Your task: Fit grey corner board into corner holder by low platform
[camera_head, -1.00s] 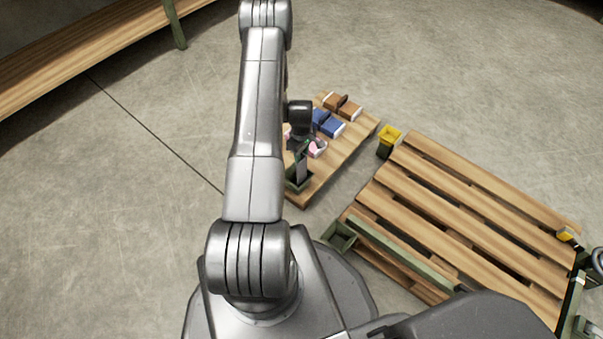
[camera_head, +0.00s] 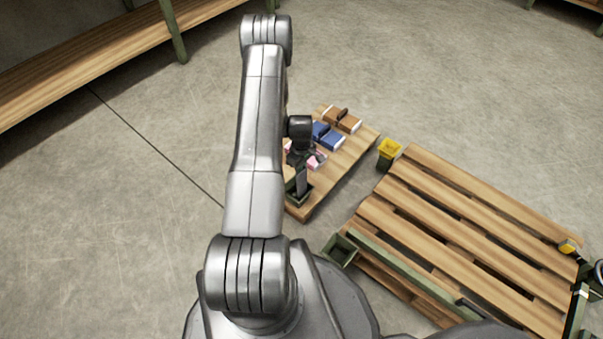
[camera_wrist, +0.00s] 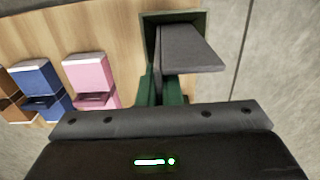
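The grey corner board (camera_head: 302,182) stands upright in a dark green square holder (camera_head: 297,198) at the near end of a small wooden board. In the wrist view, the L-shaped grey board (camera_wrist: 192,48) rises from inside that holder's rim (camera_wrist: 200,18). My gripper (camera_head: 300,160) is at the board's upper part. In the wrist view its green fingers (camera_wrist: 160,88) lie close on both sides of one grey wall, apparently shut on it. An empty green corner holder (camera_head: 340,248) sits on the floor at the near left corner of the low slatted wooden platform (camera_head: 455,215).
Pink, blue and brown blocks (camera_head: 340,120) lie on the small wooden board (camera_head: 350,160) beyond my gripper. A yellow-topped bin (camera_head: 389,150) stands by the platform's far left corner. A bench (camera_head: 90,60) runs along the upper left. The floor at left is clear.

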